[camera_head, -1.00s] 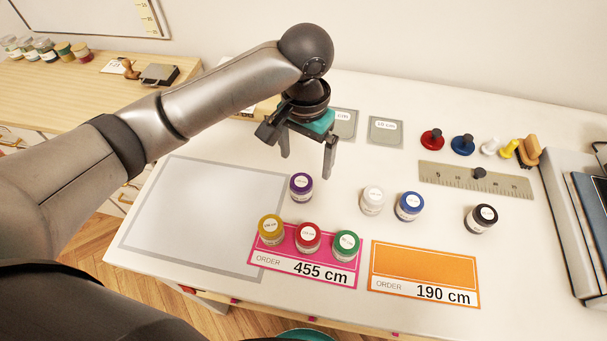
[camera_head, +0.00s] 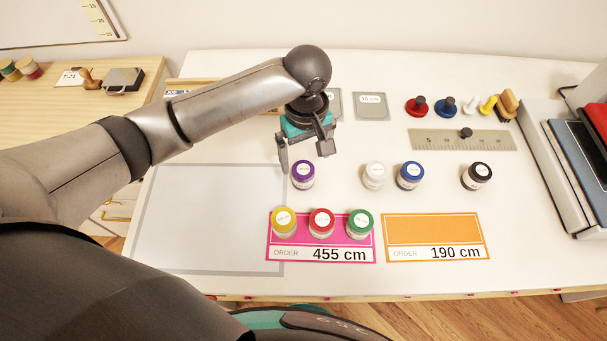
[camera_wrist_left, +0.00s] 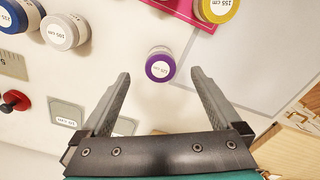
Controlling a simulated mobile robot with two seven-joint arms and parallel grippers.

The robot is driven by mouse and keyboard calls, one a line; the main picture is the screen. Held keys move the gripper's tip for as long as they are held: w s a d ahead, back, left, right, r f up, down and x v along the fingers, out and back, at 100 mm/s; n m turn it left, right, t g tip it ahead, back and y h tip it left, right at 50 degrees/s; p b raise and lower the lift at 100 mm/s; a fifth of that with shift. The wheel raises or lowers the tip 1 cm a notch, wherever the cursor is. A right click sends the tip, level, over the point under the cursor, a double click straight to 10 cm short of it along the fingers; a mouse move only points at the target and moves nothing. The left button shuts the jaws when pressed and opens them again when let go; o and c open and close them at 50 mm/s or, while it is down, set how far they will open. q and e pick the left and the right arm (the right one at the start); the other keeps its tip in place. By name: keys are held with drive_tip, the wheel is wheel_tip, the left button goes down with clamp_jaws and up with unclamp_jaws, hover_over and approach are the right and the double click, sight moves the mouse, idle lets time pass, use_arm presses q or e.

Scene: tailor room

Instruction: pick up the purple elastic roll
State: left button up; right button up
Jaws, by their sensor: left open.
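The purple elastic roll (camera_head: 303,175) stands upright on the white table, behind the pink order card. In the left wrist view the purple roll (camera_wrist_left: 160,65) sits between and just beyond the two fingertips. My left gripper (camera_head: 304,160) is open and empty, just behind and above the roll; it also shows in the left wrist view (camera_wrist_left: 161,75). The fingers do not appear to touch the roll. My right gripper is not in view.
Yellow (camera_head: 284,222), red (camera_head: 321,223) and green (camera_head: 360,223) rolls stand on the pink card (camera_head: 345,255). White (camera_head: 375,176), blue (camera_head: 410,176) and black (camera_head: 477,176) rolls stand to the right. The orange card (camera_head: 435,232) is empty. A ruler (camera_head: 440,140) lies behind.

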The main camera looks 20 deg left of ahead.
sight(304, 170)
use_arm(q)
wheel_tip(304, 170, down, 4)
drive_tip(key=shift+r, duration=0.1)
drive_tip(key=f, duration=0.1)
drive_tip(key=f+b, duration=0.1)
drive_tip(key=f, duration=0.3)
drive_tip(key=shift+w+a, duration=0.3)
drive_tip(key=c, duration=1.4)
drive_tip(key=shift+r, duration=0.15)
drive_tip(key=shift+c, duration=0.2)
